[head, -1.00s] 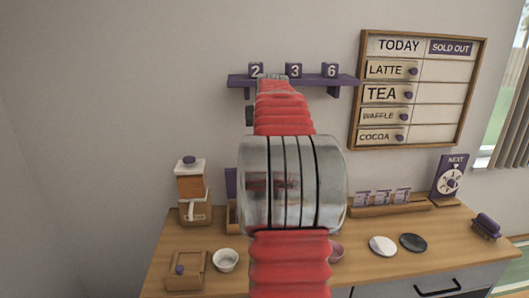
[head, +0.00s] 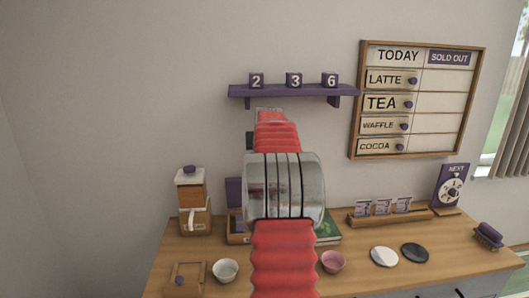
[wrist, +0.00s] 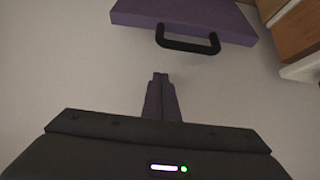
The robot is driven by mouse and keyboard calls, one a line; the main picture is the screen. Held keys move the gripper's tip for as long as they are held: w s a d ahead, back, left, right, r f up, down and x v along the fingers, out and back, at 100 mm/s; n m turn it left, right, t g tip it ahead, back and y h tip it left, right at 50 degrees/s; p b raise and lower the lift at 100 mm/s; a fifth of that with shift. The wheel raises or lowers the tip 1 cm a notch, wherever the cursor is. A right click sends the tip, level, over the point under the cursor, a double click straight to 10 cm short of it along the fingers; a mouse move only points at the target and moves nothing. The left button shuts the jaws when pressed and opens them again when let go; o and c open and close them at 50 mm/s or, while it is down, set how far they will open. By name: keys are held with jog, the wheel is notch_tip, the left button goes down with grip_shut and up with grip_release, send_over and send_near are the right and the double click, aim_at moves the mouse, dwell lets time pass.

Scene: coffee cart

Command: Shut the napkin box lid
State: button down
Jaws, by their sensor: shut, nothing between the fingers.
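The napkin box (head: 238,239) is a wooden box near the back of the counter, partly hidden behind my arm in the head view. Its purple lid (head: 233,190) stands raised at the back. In the wrist view, the purple lid (wrist: 185,16) shows at the top with a black handle on its edge. My gripper (wrist: 160,76) is shut and empty, with its fingertips apart from the handle and pointing toward it. The gripper itself is hidden behind my arm in the head view.
A wood-and-white grinder (head: 192,203) stands left of the box. A white bowl (head: 225,270) and a small wooden box with a purple knob (head: 185,279) lie in front. A pink bowl (head: 333,261) and green book (head: 327,233) are on the right. A purple shelf (head: 290,91) hangs above.

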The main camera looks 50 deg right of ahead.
jog(key=shift+s+a+f, duration=0.45)
jog(key=shift+s+a, duration=0.15)
jog(key=shift+a, duration=0.1)
jog(key=shift+s+a+f, duration=0.4)
jog(key=shift+s+a, duration=0.2)
jog(key=shift+a, duration=0.05)
